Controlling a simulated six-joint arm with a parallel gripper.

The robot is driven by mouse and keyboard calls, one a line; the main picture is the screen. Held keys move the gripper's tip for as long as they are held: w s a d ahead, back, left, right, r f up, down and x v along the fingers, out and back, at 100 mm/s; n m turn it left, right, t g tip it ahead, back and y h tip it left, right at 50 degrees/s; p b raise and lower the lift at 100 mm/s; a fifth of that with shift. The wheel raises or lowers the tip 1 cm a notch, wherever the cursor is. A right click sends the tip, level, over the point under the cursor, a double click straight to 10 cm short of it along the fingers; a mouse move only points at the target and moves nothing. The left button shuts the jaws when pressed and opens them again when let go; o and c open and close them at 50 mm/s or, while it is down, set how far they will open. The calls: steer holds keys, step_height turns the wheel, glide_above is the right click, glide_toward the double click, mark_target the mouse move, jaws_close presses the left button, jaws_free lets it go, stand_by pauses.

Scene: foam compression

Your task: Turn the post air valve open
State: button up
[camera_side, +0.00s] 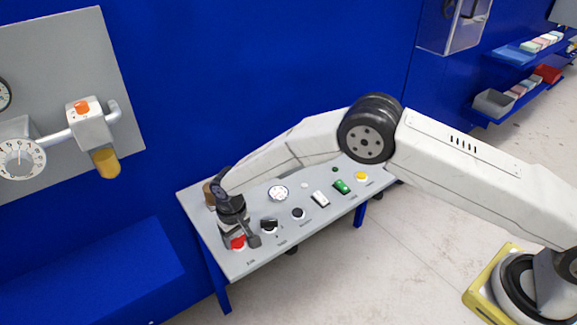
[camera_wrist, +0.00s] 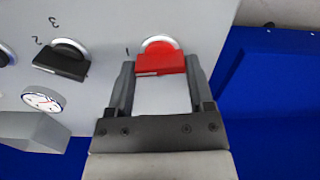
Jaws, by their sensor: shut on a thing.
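A red knob (camera_wrist: 160,64) with a silver ring behind it stands on the grey console, beside a mark like "1". In the wrist view its bar lies crosswise between the two fingers. My gripper (camera_wrist: 161,72) is shut on this red knob, one finger at each end of the bar. In the side view, the red knob (camera_side: 237,242) shows at the near left end of the console, partly hidden by my gripper (camera_side: 246,240). No readable label tells me which control is the post air valve.
The grey console (camera_side: 235,268) carries a black knob (camera_side: 269,224), a dial (camera_side: 278,193), a white switch (camera_side: 320,198), a green switch (camera_side: 341,187) and a yellow button (camera_side: 361,176). A wall panel (camera_side: 60,60) at left holds a pipe fitting (camera_side: 90,128).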

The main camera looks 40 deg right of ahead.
mark_target(238, 237)
steer(key=shift+m, duration=0.6)
steer(key=o, duration=1.2)
steer(key=shift+o, duration=0.2)
steer(key=shift+r, duration=0.15)
steer(key=shift+r, duration=3.75)
steer(key=shift+d+r, duration=0.1)
